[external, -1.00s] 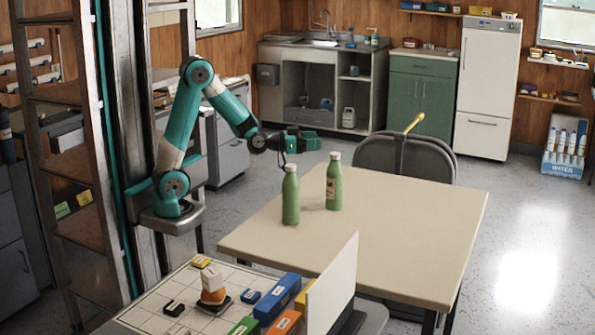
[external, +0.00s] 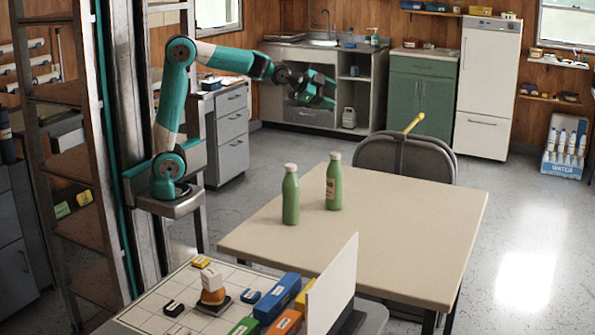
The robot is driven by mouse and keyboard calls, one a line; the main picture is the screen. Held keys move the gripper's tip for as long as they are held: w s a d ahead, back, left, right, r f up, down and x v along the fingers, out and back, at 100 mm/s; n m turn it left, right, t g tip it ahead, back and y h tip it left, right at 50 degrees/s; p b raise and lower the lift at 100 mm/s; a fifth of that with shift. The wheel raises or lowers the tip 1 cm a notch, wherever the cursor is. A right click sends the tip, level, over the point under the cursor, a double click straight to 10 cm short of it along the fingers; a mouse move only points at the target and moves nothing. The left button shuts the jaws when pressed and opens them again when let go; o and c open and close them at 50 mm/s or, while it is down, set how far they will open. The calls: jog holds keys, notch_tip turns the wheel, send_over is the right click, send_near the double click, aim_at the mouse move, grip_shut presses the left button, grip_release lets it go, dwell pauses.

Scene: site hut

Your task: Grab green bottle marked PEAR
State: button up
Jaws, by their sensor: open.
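Two green bottles with pale caps stand upright on the beige table (external: 400,235). The nearer green bottle (external: 290,198) is on the left and shows no label on the side facing the camera. The farther green bottle (external: 334,185) is on the right and has a pale label; its lettering is too small to read. I cannot tell which one is marked PEAR. My gripper (external: 328,92) is open and empty, raised above and behind the bottles, apart from both.
A dark folding chair (external: 375,152) with a yellow-ended stick stands behind the table. A white upright panel (external: 331,285) and a gridded board (external: 160,300) with small coloured blocks are in front. The right part of the table is clear.

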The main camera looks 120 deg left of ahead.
jog(key=w+a+r+m+g+h+p, duration=0.1)
jog(key=w+m+g+p, duration=0.15)
jog(key=m+p, duration=0.25)
jog(key=m+g+h+p, duration=0.5)
jog(key=m+g+p, duration=0.3)
jog(key=m+p, duration=0.15)
send_near(335, 153)
jog(key=shift+m, duration=0.45)
jog(key=x, duration=0.5)
jog(key=shift+d+f, duration=0.1)
jog(key=shift+d, duration=0.1)
jog(key=shift+p+x, duration=0.5)
jog(key=shift+x, duration=2.35)
jog(key=shift+w+a, duration=0.1)
jog(key=c, duration=1.3)
